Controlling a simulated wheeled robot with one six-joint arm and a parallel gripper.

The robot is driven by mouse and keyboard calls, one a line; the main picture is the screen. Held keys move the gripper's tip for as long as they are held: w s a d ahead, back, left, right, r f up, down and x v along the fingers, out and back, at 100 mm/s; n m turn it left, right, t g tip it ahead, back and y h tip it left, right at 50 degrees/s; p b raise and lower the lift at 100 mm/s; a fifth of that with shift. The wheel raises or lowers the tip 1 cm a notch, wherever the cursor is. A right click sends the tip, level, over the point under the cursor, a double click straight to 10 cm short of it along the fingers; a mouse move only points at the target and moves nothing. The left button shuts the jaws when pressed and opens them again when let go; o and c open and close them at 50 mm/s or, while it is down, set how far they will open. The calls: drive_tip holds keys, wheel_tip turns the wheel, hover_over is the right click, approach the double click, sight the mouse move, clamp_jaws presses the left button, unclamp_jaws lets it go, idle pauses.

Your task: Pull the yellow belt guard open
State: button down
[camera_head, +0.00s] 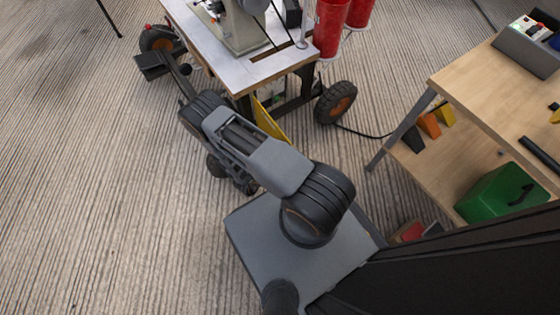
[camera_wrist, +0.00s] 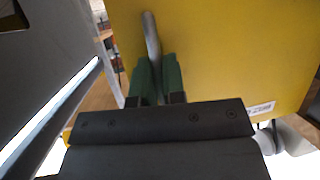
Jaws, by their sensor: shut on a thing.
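The yellow belt guard (camera_head: 272,122) shows as a narrow yellow strip under the white-topped cart, partly hidden behind my arm. In the wrist view the guard (camera_wrist: 225,50) is a broad yellow panel with a small white label low on its right. A grey bar handle (camera_wrist: 151,32) stands out from the panel. My gripper (camera_wrist: 158,75) has its green fingers shut on this handle, one finger on each side. In the head view the gripper is hidden by my arm. How far the guard stands open I cannot tell.
The cart (camera_head: 215,50) carries a machine, has thick wheels (camera_head: 336,102) and red cups (camera_head: 330,25) at its right. A wooden workbench (camera_head: 480,75) with a green box (camera_head: 500,192) on its lower shelf stands to the right. The ribbed floor at left is clear. A black cable crosses the floor.

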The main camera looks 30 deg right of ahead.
drive_tip(key=shift+w+f, duration=0.1)
drive_tip(key=c, duration=1.5)
unclamp_jaws()
drive_tip(key=shift+a, duration=0.1)
drive_tip(key=shift+p+v, duration=2.05)
drive_tip(key=shift+v, duration=4.85)
